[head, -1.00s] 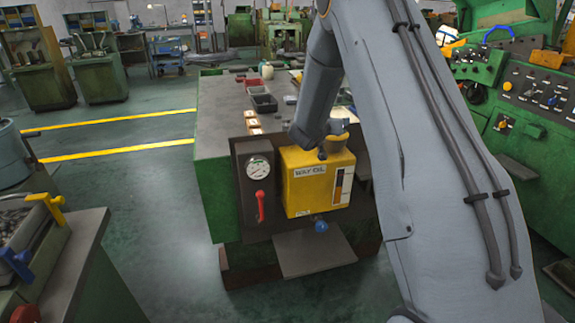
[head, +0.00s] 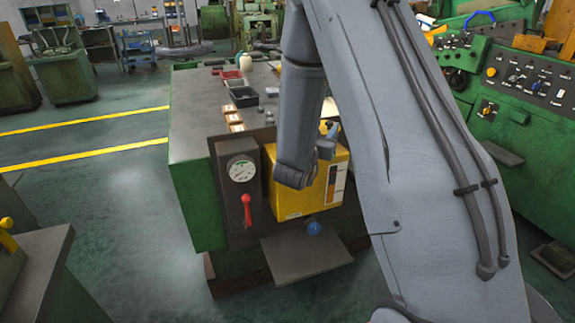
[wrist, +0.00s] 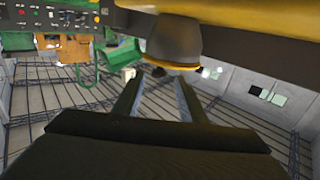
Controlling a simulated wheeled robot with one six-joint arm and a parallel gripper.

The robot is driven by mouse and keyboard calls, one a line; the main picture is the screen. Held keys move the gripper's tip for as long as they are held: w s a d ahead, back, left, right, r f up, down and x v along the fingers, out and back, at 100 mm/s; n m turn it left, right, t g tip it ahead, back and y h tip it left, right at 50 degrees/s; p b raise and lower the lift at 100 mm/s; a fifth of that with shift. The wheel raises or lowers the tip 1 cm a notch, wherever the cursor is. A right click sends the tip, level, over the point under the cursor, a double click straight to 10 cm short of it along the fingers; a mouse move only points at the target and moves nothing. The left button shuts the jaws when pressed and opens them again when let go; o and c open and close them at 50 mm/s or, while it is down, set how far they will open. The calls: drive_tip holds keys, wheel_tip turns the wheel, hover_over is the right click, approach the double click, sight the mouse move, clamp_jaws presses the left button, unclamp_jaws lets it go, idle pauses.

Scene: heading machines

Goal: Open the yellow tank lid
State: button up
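The yellow tank (head: 302,203) is fixed to the dark panel at the front of a green bench. My wrist covers part of its front and top, and its lid cannot be made out clearly in the head view. In the wrist view, a dark rounded cap (wrist: 174,42) with a thin yellow rim sits against a yellow surface (wrist: 250,20), just beyond my fingertips. My gripper (wrist: 158,80) is open, its two fingers apart with nothing between them. I cannot tell whether it touches the cap.
A gauge (head: 241,170) and a red handle (head: 247,210) are left of the tank. A blue knob (head: 314,228) and a grey plate (head: 306,256) are below it. Small bins (head: 244,97) lie on the bench top. A green control machine (head: 500,90) stands right. Open floor lies left.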

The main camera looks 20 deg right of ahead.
drive_tip(key=b+v, duration=0.1)
drive_tip(key=v, duration=0.2)
drive_tip(key=shift+s+a, duration=0.2)
drive_tip(key=shift+a, duration=0.2)
drive_tip(key=a+f+y, duration=0.1)
drive_tip(key=y, duration=0.1)
drive_tip(key=a+n+y, duration=0.1)
drive_tip(key=a+y, duration=0.1)
drive_tip(key=a+f+n+g+y, duration=0.1)
drive_tip(key=a+y, duration=0.1)
drive_tip(key=shift+w+a+f+p, duration=0.1)
drive_tip(key=shift+a+f+p, duration=0.2)
drive_tip(key=shift+p, duration=0.1)
drive_tip(key=s+a+f+n+g+y, duration=0.2)
drive_tip(key=s+a+n+g+y, duration=0.1)
drive_tip(key=s+a+y, duration=0.1)
drive_tip(key=shift+s+a, duration=0.9)
drive_tip(key=shift+a, duration=0.3)
drive_tip(key=shift+f+y, duration=0.1)
drive_tip(key=shift+y, duration=0.2)
